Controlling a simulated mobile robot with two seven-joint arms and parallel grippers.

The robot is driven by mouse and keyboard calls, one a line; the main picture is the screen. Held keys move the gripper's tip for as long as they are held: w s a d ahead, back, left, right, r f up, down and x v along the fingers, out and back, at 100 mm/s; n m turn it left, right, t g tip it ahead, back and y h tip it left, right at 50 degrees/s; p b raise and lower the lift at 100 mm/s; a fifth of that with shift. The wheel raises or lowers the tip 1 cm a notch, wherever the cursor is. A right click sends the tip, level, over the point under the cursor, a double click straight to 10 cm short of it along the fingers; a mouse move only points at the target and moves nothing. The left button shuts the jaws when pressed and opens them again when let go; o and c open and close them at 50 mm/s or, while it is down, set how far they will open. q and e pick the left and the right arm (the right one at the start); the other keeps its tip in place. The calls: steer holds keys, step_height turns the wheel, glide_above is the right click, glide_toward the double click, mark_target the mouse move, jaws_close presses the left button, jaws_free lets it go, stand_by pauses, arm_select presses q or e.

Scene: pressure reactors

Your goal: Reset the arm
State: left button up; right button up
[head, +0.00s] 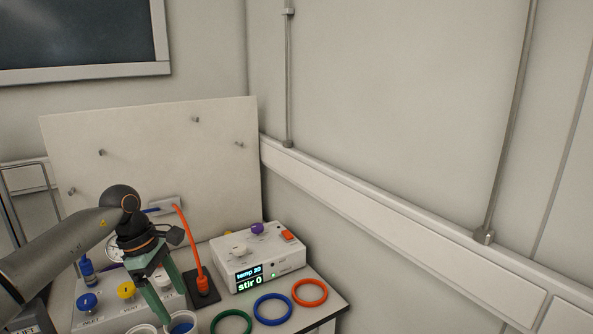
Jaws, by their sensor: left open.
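My left arm comes in from the left edge. Its gripper (178,309) has green fingers that point down and stand apart, with no object seen between them. The fingertips are above or beside white round containers (142,329) at the bottom edge, one with blue inside; I cannot tell whether they touch. Behind the gripper is a light panel with a blue knob (87,301) and a yellow knob (126,290). The arm hides part of that equipment. My right gripper is not in view.
A white control box (262,259) reads "temp 20" and "stir 0". An orange plug and cable (202,281) stand left of it. Green (232,322), blue (273,309) and orange (310,292) rings lie in front. An upright board (160,150) and walls bound the back and right.

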arm_select(q)
steer(key=s+d+f+n+t+h, duration=0.1)
steer(key=s+d+n+t+h, duration=0.15)
steer(key=d+n+h, duration=0.45)
steer(key=s+d+f+n+t+h+p, duration=0.1)
steer(key=s+d+f+n+h, duration=0.15)
steer(key=d, duration=0.85)
steer(key=s+d+n+t+h, duration=0.2)
steer(key=s+d+n+h, duration=0.3)
steer(key=d, duration=0.4)
steer(key=a+f+n+t+y+p, duration=0.1)
steer(key=a+f+n+t+y, duration=0.35)
steer(key=n, duration=0.75)
steer(key=a+f+n+t+y, duration=0.4)
steer(key=a+f+n+t, duration=0.1)
steer(key=n, duration=0.8)
steer(key=s+a+f+n+g+y, duration=0.3)
steer(key=s+a+f+n, duration=0.1)
steer(key=s+f+n, duration=0.2)
steer(key=s+a+f+n+g+y, duration=0.2)
steer(key=s+a+f+n, duration=0.3)
steer(key=s, duration=0.6)
step_height(320, 180, down, 4)
steer(key=shift+s+a+r+n+g+y+p, duration=0.2)
steer(key=shift+s+n+g+y+p, duration=0.15)
steer(key=shift+n+y, duration=0.6)
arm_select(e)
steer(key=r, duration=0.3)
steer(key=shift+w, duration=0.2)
